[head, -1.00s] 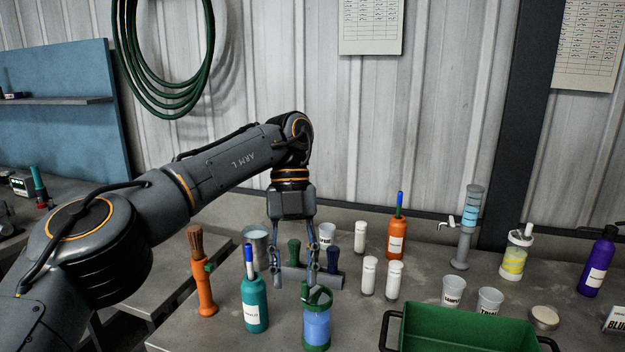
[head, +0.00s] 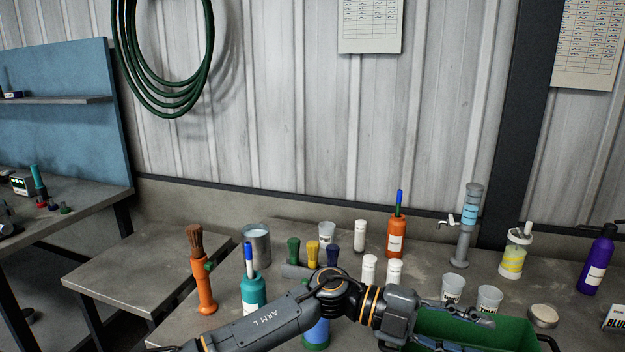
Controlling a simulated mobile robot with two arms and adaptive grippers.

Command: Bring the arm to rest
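My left arm comes in low from the left across the front of the bench. Its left gripper (head: 482,335) points right over the green bin (head: 522,328), with its two fingers spread apart and nothing visible between them. The arm covers most of a blue jar with a green base (head: 317,335) and part of a teal bottle (head: 252,289). My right gripper is not in view.
An orange-handled brush (head: 203,284), a metal cup (head: 257,245) and several coloured stoppers in a rack (head: 296,271) stand behind the arm. White bottles (head: 369,270), labelled cups (head: 453,289) and a dispenser column (head: 466,225) stand further right. The side table (head: 135,270) is bare.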

